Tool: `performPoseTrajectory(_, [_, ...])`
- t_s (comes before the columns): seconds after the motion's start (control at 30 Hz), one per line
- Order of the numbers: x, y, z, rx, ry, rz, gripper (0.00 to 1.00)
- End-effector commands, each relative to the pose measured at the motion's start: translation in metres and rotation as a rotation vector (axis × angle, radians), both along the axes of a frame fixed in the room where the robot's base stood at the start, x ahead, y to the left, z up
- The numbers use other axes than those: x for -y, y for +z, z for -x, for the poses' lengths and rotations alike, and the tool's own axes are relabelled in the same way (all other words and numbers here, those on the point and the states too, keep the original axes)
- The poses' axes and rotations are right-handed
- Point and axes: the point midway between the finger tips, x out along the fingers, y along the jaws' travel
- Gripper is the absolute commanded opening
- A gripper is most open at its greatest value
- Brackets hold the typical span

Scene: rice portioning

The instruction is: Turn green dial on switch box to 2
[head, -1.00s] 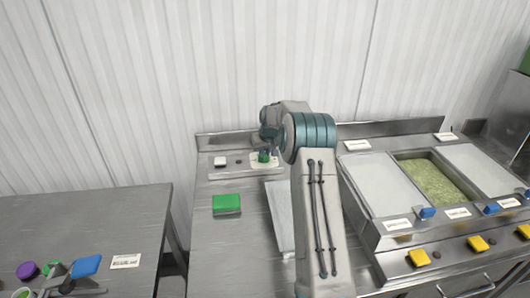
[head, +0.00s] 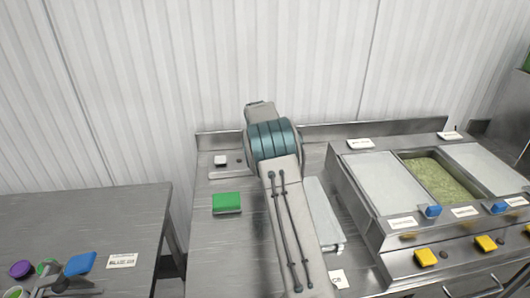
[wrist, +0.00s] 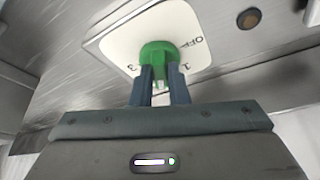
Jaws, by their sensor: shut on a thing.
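The green dial (wrist: 158,56) sits on a white plate (wrist: 112,42) in the wrist view. The plate carries the marks OFF, 1 and 3; the dial and fingers cover the part between 1 and 3. My gripper (wrist: 159,78) is shut on the dial, one finger on each side of its grip. In the head view my arm hides the dial, its plate and the gripper.
A green block (head: 227,202) lies on the steel counter in front of the box. A white switch (head: 221,160) is left of my arm. A pale tray (head: 322,212) lies to the right, beside food wells with blue and yellow knobs.

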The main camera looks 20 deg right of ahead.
Motion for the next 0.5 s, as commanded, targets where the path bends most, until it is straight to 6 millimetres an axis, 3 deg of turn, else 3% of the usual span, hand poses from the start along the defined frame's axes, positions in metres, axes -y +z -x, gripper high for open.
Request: performPoseTrajectory(0.5, [-0.0014, -0.0001, -0.0003, -0.002, -0.094, -0.002, 0.00])
